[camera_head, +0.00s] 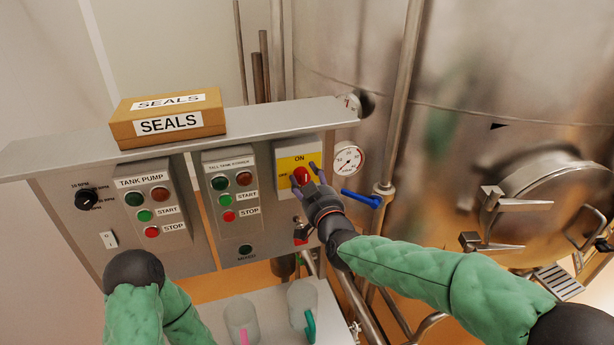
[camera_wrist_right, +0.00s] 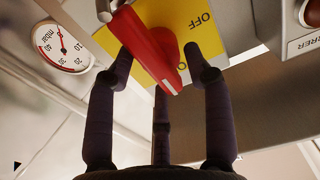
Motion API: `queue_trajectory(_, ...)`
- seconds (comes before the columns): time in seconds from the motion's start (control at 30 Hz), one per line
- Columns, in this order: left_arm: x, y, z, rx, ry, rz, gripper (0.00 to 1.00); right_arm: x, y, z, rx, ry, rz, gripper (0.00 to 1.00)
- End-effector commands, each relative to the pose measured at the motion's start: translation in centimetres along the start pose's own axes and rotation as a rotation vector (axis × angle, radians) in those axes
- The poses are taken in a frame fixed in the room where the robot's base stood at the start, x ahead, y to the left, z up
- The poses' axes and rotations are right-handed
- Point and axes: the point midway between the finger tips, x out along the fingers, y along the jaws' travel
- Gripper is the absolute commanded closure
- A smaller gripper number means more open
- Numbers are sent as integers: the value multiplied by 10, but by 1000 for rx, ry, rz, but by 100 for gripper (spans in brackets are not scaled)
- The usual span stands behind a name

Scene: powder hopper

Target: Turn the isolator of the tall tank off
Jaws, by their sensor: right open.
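The tall tank's isolator is a red rotary handle (camera_head: 301,175) on a yellow plate (camera_head: 291,163) marked ON at the top and OFF at the left. In the right wrist view the red handle (camera_wrist_right: 150,50) shows close up, its white-marked end near the partly hidden ON lettering. My right gripper (camera_head: 308,181) is at the handle with its dark purple fingers open. In the wrist view two fingers stand on either side of the handle and one below its end; I cannot tell whether they touch it. My left gripper is not in view; only my left arm shows.
A SEALS box (camera_head: 168,115) sits on the panel's top ledge. A blue-handled valve (camera_head: 361,198) and a dial gauge (camera_head: 348,160) are close on the right. Two cups (camera_head: 241,318) stand below.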

Motion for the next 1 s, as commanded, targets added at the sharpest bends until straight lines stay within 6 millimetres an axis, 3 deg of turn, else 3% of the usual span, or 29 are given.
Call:
queue_trajectory(0.4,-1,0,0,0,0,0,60,7,0,0,0,0,0,48)
queue_trajectory(0.43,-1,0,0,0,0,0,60,7,0,0,0,0,0,51)
queue_trajectory(0.57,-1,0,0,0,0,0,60,7,0,0,0,0,1,88)
queue_trajectory(1.0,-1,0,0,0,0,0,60,7,0,0,-67,1,1,89)
